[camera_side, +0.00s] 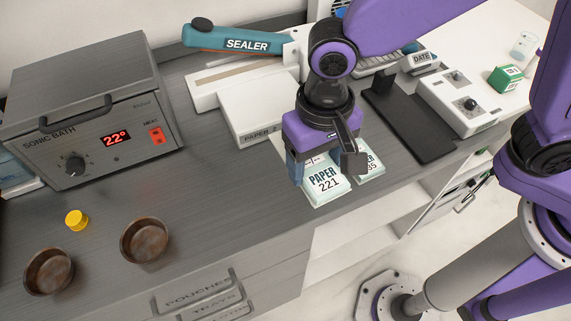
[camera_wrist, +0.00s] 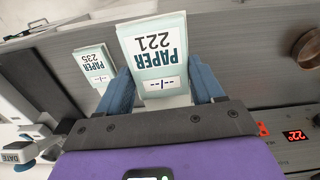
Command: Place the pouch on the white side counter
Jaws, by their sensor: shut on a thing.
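My gripper (camera_side: 325,168) is shut on a pale green and white pouch marked PAPER 221 (camera_side: 328,189). In the wrist view the pouch (camera_wrist: 155,42) sits between the two blue fingers (camera_wrist: 163,92), its printed face towards the camera. It looks larger there than the similar pouch marked PAPER 235 (camera_wrist: 93,66), which lies beside it. I cannot tell whether the held pouch is clear of the grey counter. The second pouch (camera_side: 370,166) is partly hidden by a finger in the side view. The white side counter (camera_side: 478,50) is at the upper right.
A green box (camera_side: 506,78) and a clear glass (camera_side: 523,46) stand on the white counter. A control box (camera_side: 458,104), black stand (camera_side: 408,125) and DATE stamp (camera_side: 420,62) lie towards it. A white paper box (camera_side: 258,110) is behind my gripper; a sonic bath (camera_side: 95,125) is left.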

